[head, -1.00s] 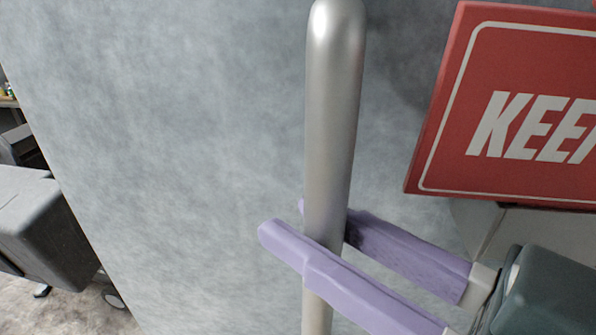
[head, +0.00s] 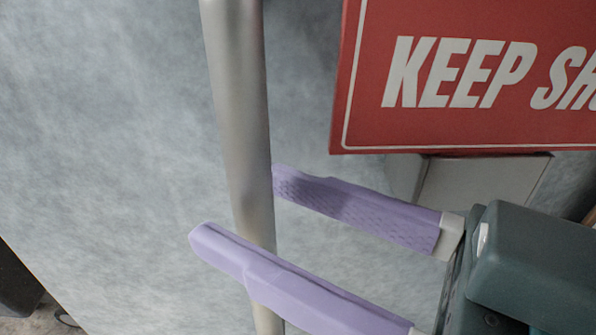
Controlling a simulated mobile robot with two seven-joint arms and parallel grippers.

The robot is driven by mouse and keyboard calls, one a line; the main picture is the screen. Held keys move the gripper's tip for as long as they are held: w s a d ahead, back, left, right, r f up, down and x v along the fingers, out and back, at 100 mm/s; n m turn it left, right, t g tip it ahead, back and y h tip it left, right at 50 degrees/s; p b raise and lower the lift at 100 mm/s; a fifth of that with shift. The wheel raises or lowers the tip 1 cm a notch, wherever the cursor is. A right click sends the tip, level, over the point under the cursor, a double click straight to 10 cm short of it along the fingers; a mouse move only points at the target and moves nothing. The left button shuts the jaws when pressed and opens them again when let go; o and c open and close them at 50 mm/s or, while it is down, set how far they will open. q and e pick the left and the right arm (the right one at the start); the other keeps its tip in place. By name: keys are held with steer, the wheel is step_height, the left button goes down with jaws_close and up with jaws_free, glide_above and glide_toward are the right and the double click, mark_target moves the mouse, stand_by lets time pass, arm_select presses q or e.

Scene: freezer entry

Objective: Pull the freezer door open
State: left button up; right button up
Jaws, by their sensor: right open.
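The freezer door (head: 110,130) is a mottled grey panel filling most of the head view. Its handle is a vertical metal bar (head: 238,110) left of centre. My right gripper (head: 235,205) comes in from the lower right with two purple fingers. The fingers are open, one in front of the bar and one behind it on the right, so the bar passes between them near the tips. The near finger hides a short stretch of the bar. I cannot tell whether either finger touches it. My left gripper is not in view.
A red sign (head: 470,80) reading "KEEP SH…" is at the upper right, above my right gripper. A pale box-like part (head: 480,185) sits below the sign. At the lower left, past the panel's slanting edge, a dark object (head: 18,285) and some floor show.

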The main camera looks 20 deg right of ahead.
steer(key=b+v, duration=0.2)
steer(key=v, duration=0.6)
steer(key=shift+b, duration=0.4)
steer(key=w+d+f+m+g+h, duration=0.1)
steer(key=w+d+f+h, duration=0.1)
steer(key=f+h, duration=0.25)
steer(key=w+d+f+m+g+h, duration=0.1)
steer(key=d+f+m+g+h, duration=0.15)
steer(key=f, duration=0.35)
steer(key=s+d+f+m+g+h, duration=0.35)
steer(key=s+f+g+h, duration=0.2)
steer(key=f, duration=0.25)
step_height(320, 180, up, 9)
steer(key=s+p, duration=0.1)
steer(key=p, duration=0.8)
steer(key=shift+d+r+g, duration=0.2)
steer(key=shift+g, duration=0.1)
